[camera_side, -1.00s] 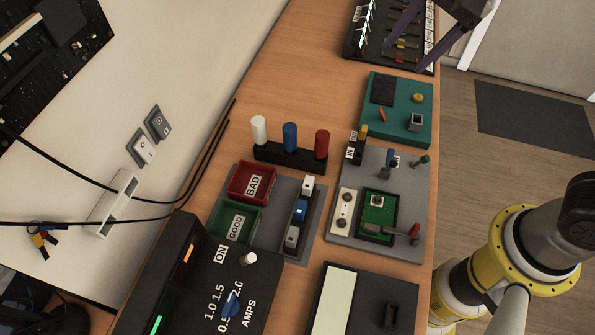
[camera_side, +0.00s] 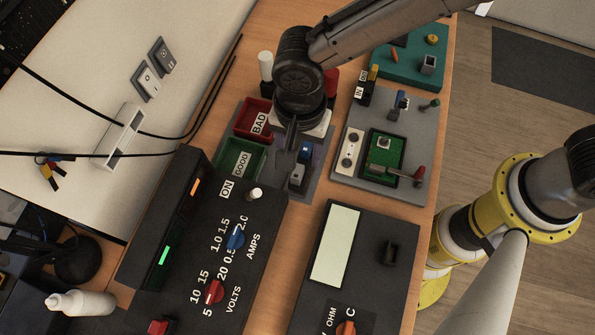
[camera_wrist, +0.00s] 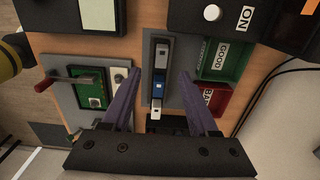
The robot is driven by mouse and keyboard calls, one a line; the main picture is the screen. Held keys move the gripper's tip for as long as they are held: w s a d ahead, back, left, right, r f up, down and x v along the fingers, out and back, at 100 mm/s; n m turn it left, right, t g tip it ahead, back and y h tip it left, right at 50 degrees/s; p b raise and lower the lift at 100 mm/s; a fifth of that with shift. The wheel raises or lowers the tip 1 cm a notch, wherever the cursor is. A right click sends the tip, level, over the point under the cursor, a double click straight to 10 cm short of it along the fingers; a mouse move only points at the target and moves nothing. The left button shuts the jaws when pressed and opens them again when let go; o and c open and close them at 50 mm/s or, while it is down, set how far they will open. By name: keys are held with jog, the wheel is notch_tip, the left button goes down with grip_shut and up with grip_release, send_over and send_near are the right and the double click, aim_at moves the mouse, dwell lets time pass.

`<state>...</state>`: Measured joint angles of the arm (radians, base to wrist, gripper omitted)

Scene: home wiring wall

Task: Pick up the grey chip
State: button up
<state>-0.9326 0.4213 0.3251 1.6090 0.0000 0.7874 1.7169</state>
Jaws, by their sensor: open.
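The grey chip (camera_side: 297,175) sits at the near end of a dark holder on a grey base plate. In the wrist view the grey chip (camera_wrist: 160,54) is at the top of the row, with the blue chip (camera_wrist: 155,89) and white chip (camera_wrist: 154,112) below it. My gripper (camera_side: 298,147) points down above the row. In the wrist view my gripper (camera_wrist: 158,76) is open, with its purple fingers on either side of the row and nothing between them held. The white chip is hidden behind my arm in the side view.
A red BAD bin (camera_side: 253,119) and green GOOD bin (camera_side: 238,164) stand left of the row. A fixture with a green board (camera_side: 381,157) and red-handled lever is on the right. A black power supply (camera_side: 222,245) and a meter (camera_side: 372,245) stand nearer.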

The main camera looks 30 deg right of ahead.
aim_at(298, 169)
jog(key=shift+w+f, duration=0.1)
jog(key=shift+f, duration=3.8)
grip_shut()
